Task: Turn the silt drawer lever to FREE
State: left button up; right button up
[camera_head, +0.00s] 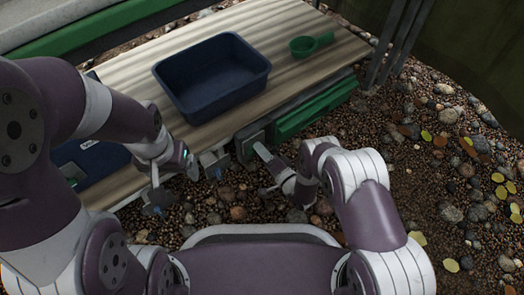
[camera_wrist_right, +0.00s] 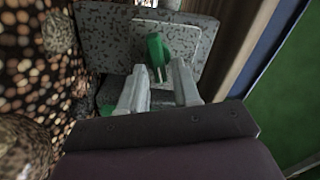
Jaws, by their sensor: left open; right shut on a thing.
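The green lever (camera_wrist_right: 157,52) stands out from a speckled grey mounting plate (camera_wrist_right: 112,40) in the right wrist view. My right gripper (camera_wrist_right: 158,66) is shut on it, with one pale finger on each side. In the head view my right gripper (camera_head: 263,168) is at the front of the bench, beside a grey box (camera_head: 249,136); I cannot make out the lever there. No FREE marking is readable. My left gripper (camera_head: 173,189) is open and empty, low in front of the bench edge, left of the right gripper.
A dark blue tub (camera_head: 215,105) and a green scoop (camera_head: 312,44) are on the wooden bench top (camera_head: 120,60). A green drawer front (camera_head: 312,106) is right of the grey box. Gravel and stones (camera_head: 440,170) cover the ground at the right.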

jog(key=shift+f+m, duration=0.25)
jog(key=shift+m, duration=1.35)
jog(key=shift+s, duration=0.1)
jog(key=o, duration=0.7)
jog(key=shift+o, duration=0.2)
